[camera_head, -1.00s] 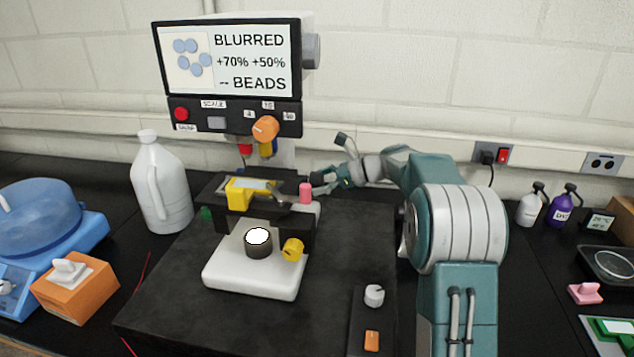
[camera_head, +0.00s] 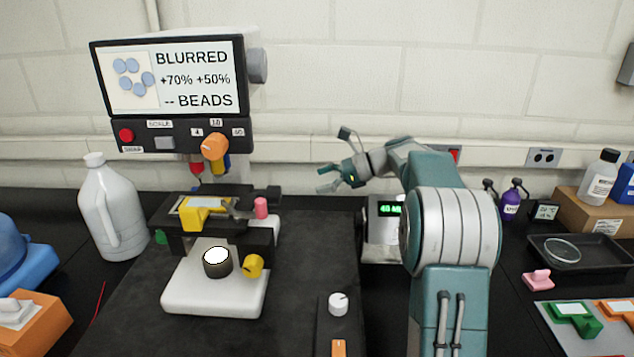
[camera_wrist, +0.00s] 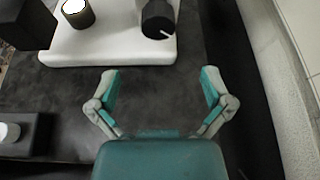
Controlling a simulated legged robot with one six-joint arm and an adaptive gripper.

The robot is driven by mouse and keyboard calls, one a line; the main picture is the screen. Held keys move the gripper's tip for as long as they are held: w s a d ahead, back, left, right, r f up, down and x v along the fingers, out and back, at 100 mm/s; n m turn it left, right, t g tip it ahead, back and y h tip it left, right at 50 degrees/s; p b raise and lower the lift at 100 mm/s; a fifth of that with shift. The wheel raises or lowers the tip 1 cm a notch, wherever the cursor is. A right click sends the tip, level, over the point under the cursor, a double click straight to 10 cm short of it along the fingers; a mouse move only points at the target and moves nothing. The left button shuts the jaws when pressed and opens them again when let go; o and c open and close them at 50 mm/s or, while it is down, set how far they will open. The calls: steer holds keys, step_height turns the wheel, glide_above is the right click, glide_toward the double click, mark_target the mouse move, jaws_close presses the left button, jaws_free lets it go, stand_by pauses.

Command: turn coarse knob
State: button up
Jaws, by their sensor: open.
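A microscope-like device with a white base (camera_head: 215,290) stands on a dark mat. It carries a yellow knob (camera_head: 253,265), a pink knob (camera_head: 261,207), an orange knob (camera_head: 214,146) on its panel and a grey knob (camera_head: 257,66) beside the screen. I cannot tell which is the coarse knob. In the wrist view, a black knob (camera_wrist: 158,18) with a white mark sits at the edge of the white base. My gripper (camera_head: 325,179) is right of the device, clear of it. The wrist view shows my gripper (camera_wrist: 160,75) open and empty, its fingers apart, short of the base.
A white jug (camera_head: 112,210) stands left of the device. A small panel with a white knob (camera_head: 338,303) lies at the mat's front right. A scale with a green display (camera_head: 390,210) is behind my arm. Bottles and a black tray (camera_head: 600,252) are at right.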

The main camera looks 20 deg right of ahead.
mark_target(280, 195)
steer(key=w+a+f+n+t, duration=0.1)
steer(key=a, duration=0.2)
steer(key=w+a+f+n+t, duration=0.1)
steer(key=a+f+n, duration=0.1)
steer(key=a, duration=0.1)
steer(key=w+a+f+n+t, duration=0.1)
steer(key=w+a+n, duration=0.1)
steer(key=a, duration=0.2)
steer(key=shift+a+f+t+h, duration=0.1)
steer(key=shift+f+t+h, duration=0.1)
steer(key=shift+t+h, duration=0.15)
stand_by(0.3)
steer(key=c, duration=1.1)
